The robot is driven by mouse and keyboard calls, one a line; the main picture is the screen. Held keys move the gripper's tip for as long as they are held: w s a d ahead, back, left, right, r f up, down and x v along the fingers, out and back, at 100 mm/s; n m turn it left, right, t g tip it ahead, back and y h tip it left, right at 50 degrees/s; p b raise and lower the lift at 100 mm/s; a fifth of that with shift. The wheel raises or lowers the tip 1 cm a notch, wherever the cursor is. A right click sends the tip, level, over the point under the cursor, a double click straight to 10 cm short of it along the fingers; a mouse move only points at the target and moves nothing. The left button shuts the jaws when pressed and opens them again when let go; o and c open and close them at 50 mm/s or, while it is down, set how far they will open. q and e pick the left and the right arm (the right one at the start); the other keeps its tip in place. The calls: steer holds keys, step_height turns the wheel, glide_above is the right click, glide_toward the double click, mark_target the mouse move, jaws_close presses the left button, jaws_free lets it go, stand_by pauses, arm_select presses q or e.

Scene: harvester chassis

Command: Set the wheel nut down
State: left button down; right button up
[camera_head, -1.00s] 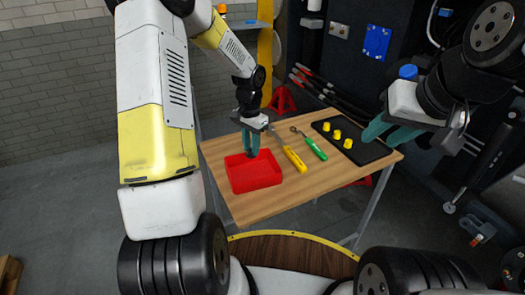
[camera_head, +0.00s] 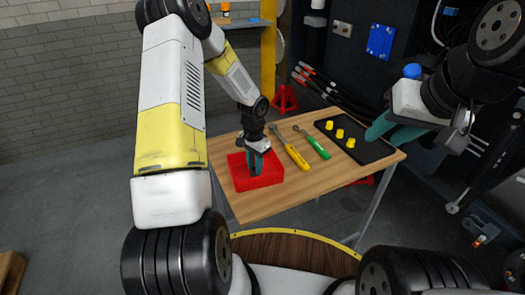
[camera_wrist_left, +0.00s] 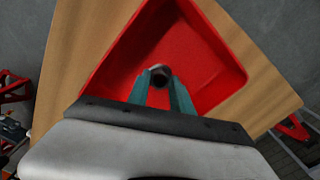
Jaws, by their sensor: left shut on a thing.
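The wheel nut (camera_wrist_left: 160,75) is a small dark piece between the fingertips of my left gripper in the left wrist view. My left gripper (camera_head: 255,172) is shut on it, its teal fingers pointing down inside the outline of the red tray (camera_head: 257,184). In the left wrist view the red tray (camera_wrist_left: 232,58) lies under the fingers, and its floor looks empty around the nut. I cannot tell whether the nut touches the floor. My right gripper (camera_head: 377,130) is at the right, over the table's right side; its fingers overlap in the picture.
On the wooden table (camera_head: 250,212) lie a yellow-handled tool (camera_head: 296,157) and a green-handled tool (camera_head: 317,147), right of the tray. A black mat (camera_head: 372,153) with several yellow pieces (camera_head: 339,133) lies at the right. The table's front strip is clear.

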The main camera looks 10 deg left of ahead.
arm_select(q)
steer(key=c, duration=1.1)
jaws_free()
steer(key=shift+c, duration=0.2)
steer(key=s+r+n+t, duration=0.1)
steer(key=s+r, duration=0.2)
steer(key=r, duration=0.8)
steer(key=s+r+t, duration=0.1)
steer(key=s+r, duration=0.1)
steer(key=r, duration=0.9)
steer(key=s+d+r+n+t+h, duration=0.1)
steer(key=s+r+n+t, duration=0.1)
steer(key=s+r, duration=0.4)
steer(key=s+d+r+n+t+h, duration=0.1)
steer(key=s+r, duration=0.5)
steer(key=s, duration=0.7)
steer(key=shift+s+d+r+n+t, duration=0.15)
steer(key=shift+s+r+n+t, duration=0.1)
steer(key=shift+n+t, duration=0.45)
